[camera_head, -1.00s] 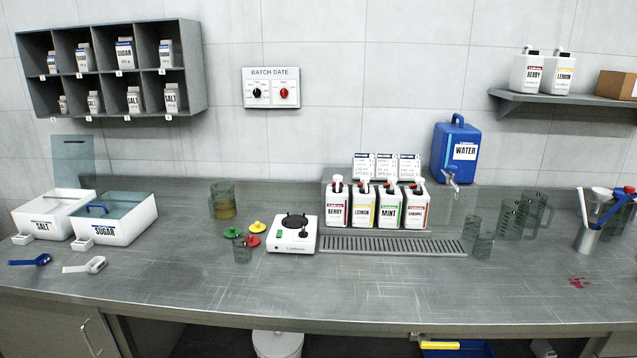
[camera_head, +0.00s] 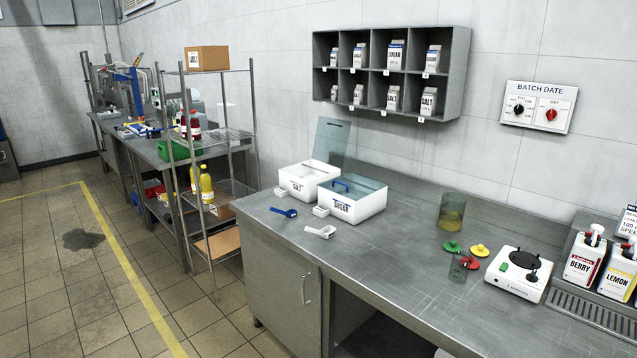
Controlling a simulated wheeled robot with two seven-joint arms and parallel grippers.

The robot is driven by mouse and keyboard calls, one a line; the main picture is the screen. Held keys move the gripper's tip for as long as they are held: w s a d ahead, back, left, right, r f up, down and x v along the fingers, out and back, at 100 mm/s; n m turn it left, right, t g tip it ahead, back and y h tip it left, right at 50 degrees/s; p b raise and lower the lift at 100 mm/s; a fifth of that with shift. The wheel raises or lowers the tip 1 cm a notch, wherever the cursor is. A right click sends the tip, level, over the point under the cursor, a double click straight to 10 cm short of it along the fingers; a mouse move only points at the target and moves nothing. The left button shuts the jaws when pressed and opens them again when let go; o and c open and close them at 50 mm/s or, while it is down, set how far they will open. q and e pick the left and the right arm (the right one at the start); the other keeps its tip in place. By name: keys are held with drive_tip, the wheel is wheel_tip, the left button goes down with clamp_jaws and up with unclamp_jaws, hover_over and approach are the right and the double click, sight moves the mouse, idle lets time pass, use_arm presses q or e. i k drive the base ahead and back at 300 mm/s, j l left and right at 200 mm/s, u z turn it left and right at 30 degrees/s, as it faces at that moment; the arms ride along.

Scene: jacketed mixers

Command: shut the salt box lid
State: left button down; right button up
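The white salt box (camera_head: 306,182) stands at the left end of the steel counter, in the middle of the head view. Its clear bluish lid (camera_head: 332,141) is raised, standing nearly upright at the back of the box. The white sugar box (camera_head: 357,206) stands directly to its right. The sugar box's clear lid (camera_head: 352,186), with a blue handle, lies closed over it. Neither of my grippers shows in the head view.
A blue scoop (camera_head: 284,212) and a white scoop (camera_head: 320,231) lie in front of the boxes. A wire shelf rack (camera_head: 213,160) stands left of the counter. A grey cubby shelf (camera_head: 455,75) hangs above. Floor (camera_head: 110,270) at front left is open.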

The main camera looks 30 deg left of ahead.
sight(301, 181)
drive_tip(key=u, duration=1.15)
